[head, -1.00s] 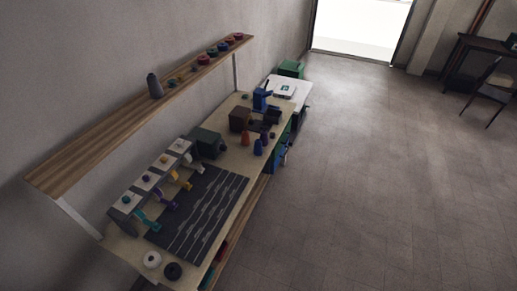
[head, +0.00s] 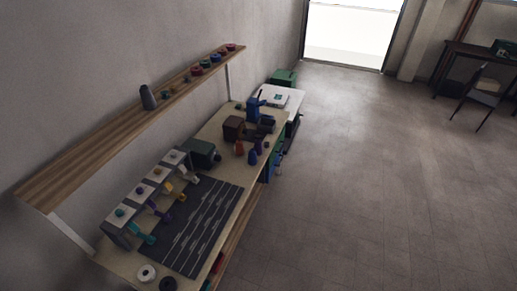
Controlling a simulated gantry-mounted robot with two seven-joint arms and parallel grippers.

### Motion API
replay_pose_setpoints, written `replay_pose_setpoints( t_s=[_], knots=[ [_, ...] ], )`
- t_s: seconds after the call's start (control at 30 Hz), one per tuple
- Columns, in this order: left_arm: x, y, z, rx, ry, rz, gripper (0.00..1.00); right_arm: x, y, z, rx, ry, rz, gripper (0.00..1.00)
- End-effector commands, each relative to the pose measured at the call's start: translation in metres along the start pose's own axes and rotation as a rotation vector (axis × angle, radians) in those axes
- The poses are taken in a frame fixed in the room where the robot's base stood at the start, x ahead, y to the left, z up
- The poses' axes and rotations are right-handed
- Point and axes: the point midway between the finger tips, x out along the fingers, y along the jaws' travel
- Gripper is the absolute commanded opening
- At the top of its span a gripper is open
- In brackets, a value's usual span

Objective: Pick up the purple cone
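Several small cones stand close together on the far part of the workbench (head: 218,132) in the head view. A dark, purplish cone (head: 258,145) stands just behind and right of a blue cone (head: 252,157); it is small, and I cannot be sure of its colour. An orange-red cone (head: 239,147) stands to the left of the blue one. Neither of my grippers is in view.
A wooden shelf (head: 105,135) runs along the wall with a grey cone (head: 148,97) and several spools. The floor (head: 370,190) right of the bench is clear.

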Motion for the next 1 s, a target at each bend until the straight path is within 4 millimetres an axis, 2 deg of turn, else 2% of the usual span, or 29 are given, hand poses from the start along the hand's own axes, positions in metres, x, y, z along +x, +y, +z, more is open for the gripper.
replay_pose_setpoints(
  t_s=[0.47,0.7,1.0],
  knots=[
    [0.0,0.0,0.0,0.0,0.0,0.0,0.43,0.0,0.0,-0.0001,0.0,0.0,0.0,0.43],
    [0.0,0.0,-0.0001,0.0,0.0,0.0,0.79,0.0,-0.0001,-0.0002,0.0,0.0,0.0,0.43],
    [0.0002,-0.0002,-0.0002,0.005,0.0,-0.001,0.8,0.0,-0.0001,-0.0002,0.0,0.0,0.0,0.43]
  ],
)
